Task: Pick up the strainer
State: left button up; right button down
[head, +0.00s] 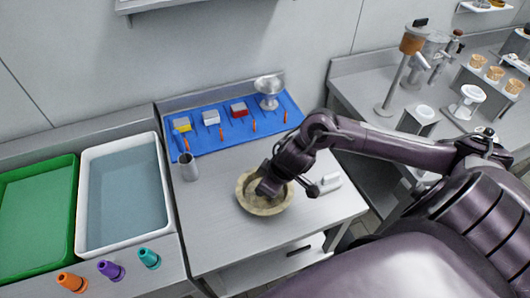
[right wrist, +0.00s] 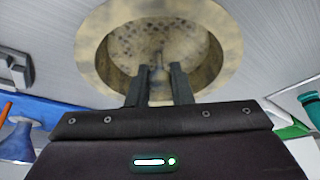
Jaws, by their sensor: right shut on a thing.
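The strainer (head: 250,206) is a tan, mottled round dish on the metal counter, below the middle of the head view. In the right wrist view the strainer (right wrist: 115,30) fills the top, with small dark holes inside its rim and a short upright post at its centre. My right gripper (head: 265,194) reaches down into it from above. In the right wrist view its fingers (right wrist: 158,86) stand on either side of the post and are shut on it. I cannot tell whether the strainer is clear of the counter. My left gripper is in neither view.
A blue mat (head: 205,137) with small blocks, orange-handled tools and a silver stemmed bowl (head: 269,88) lies behind. A grey cup (head: 189,167) stands left of the strainer. A white tray (head: 87,190) and a green tray (head: 35,215) lie further left.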

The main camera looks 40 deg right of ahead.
notch_tip(320, 180, up, 20)
jog(key=p, duration=0.5)
dwell(0.9)
